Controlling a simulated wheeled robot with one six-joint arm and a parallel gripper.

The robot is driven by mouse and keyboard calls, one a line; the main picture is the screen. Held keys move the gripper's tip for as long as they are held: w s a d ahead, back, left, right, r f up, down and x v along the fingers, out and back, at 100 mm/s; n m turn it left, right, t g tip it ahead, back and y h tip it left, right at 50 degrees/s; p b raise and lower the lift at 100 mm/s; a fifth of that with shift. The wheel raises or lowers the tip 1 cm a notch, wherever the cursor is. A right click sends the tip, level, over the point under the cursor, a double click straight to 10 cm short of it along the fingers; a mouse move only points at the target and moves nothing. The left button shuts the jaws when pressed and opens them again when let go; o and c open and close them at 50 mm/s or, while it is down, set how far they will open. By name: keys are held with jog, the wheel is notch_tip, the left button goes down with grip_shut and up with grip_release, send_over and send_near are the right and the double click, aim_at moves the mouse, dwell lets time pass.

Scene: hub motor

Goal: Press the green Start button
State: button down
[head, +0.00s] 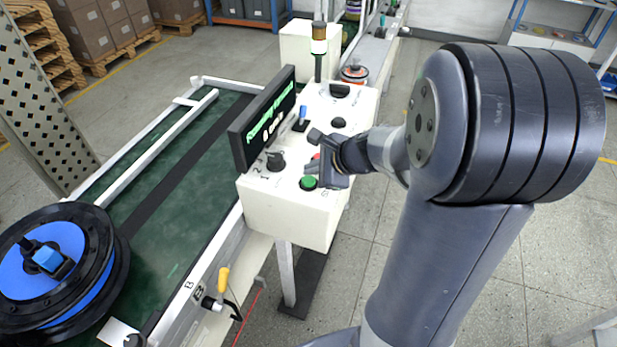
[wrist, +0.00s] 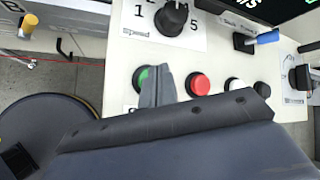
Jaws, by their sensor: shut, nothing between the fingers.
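In the wrist view the green button (wrist: 141,80) is partly hidden behind my fingers. My gripper (head: 311,170) is shut and empty above the box top, close to the green button. In the wrist view its closed fingertips (wrist: 157,72) overlap the button's right side, with the red button (wrist: 198,84) just to their right. I cannot tell whether the fingertips touch the green button.
A black speed knob (head: 275,161), a blue-handled switch (head: 302,115) and a raised display (head: 264,117) share the box. A white button (wrist: 233,85) is right of the red one. A green conveyor (head: 165,170) with a black-and-blue reel (head: 55,265) lies left.

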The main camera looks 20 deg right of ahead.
aim_at(313, 181)
jog(key=shift+r+p, duration=2.2)
jog(key=shift+r, duration=0.35)
jog(key=shift+s+f, duration=0.1)
